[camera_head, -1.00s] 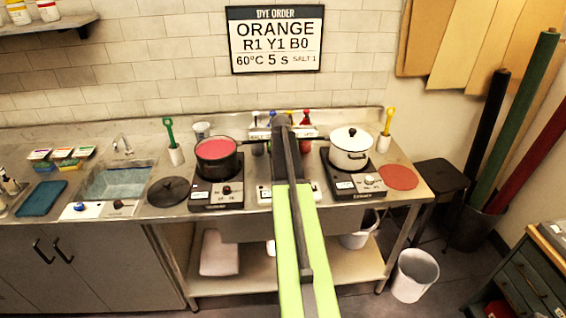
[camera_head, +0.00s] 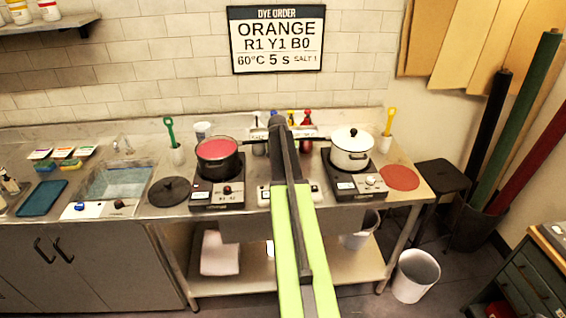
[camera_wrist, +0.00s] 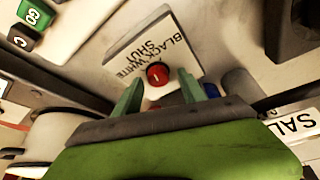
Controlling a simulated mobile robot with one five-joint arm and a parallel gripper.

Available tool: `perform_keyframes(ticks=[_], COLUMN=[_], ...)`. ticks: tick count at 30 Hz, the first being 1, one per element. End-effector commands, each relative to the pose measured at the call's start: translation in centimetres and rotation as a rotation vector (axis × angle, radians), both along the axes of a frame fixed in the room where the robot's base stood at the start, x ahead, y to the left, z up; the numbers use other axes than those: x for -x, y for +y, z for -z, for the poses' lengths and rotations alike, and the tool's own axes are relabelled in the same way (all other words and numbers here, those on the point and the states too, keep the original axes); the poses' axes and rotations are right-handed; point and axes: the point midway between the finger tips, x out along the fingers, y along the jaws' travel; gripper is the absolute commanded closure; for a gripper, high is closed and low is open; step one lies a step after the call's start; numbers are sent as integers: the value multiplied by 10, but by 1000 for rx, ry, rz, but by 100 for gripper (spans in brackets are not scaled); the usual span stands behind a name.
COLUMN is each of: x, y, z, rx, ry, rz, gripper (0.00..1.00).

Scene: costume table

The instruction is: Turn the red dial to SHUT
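The red dial (camera_wrist: 157,75) sits on a pale plate (camera_wrist: 185,33) printed BLACK, WHITE and SHUT in the wrist view. A short pale mark shows on the dial's face; I cannot tell which word it points to. My gripper (camera_wrist: 160,89) has its two green fingers apart, one to each side of the dial, with the dial between or just past the tips. I see no clear contact. In the head view my arm reaches over the counter between the two hot plates and hides the dial and the gripper's fingers.
A dark pot of red liquid (camera_head: 218,162) stands on the left hot plate (camera_head: 205,197). A white lidded pot (camera_head: 351,158) stands on the right one (camera_head: 345,185). Bottles (camera_head: 307,118) stand behind my arm. A SALT label (camera_wrist: 300,122) is close right in the wrist view.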

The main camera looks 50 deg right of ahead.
Motion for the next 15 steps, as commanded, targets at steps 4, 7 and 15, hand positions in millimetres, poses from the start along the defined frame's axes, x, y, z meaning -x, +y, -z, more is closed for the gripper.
perform_keyframes(ticks=[4,7,15], x=[1,1,5], y=[0,0,6], z=[0,0,-20], rx=[0,-1,-2], ry=[1,2,2], rz=[0,0,0], gripper=[51,51,51])
